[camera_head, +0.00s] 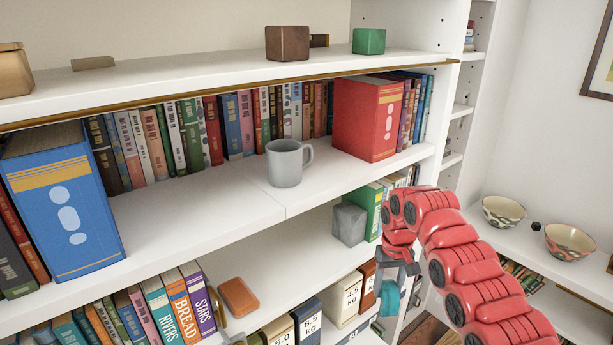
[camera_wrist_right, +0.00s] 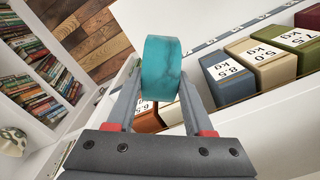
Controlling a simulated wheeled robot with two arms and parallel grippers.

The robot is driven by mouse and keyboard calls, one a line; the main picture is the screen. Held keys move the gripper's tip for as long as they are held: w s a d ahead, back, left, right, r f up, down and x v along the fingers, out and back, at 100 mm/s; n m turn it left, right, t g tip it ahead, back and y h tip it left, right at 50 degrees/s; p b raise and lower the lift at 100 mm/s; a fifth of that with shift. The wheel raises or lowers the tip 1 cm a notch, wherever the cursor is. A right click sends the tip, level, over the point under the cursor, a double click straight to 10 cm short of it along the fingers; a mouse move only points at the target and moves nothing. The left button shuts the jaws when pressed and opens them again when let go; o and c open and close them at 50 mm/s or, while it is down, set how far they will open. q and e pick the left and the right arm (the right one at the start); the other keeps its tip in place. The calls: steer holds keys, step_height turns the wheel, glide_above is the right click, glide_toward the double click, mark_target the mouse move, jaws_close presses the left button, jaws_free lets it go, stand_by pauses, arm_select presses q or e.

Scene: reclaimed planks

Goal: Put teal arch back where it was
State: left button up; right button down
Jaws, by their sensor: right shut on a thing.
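The teal arch (camera_wrist_right: 162,66) is held between the two grey fingers of my right gripper (camera_wrist_right: 160,92) in the right wrist view. Its curved outer face shows marbled teal, and no opening can be made out. In the head view my right gripper (camera_head: 393,283) is at the right end of the lower shelf, in front of it. The teal arch (camera_head: 389,298) shows there partly, just below the fingers. It appears to be in the air, apart from the shelf.
A grey mug (camera_head: 286,163) stands on the middle shelf. A brown cube (camera_head: 287,43) and green cube (camera_head: 369,41) sit on top. Patterned bowls (camera_head: 504,212) are at right.

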steer(key=shift+m, duration=0.4)
steer(key=a+r, duration=0.1)
steer(key=r, duration=0.1)
steer(key=a+r, duration=0.1)
steer(key=a, duration=0.1)
steer(key=shift+r, duration=0.4)
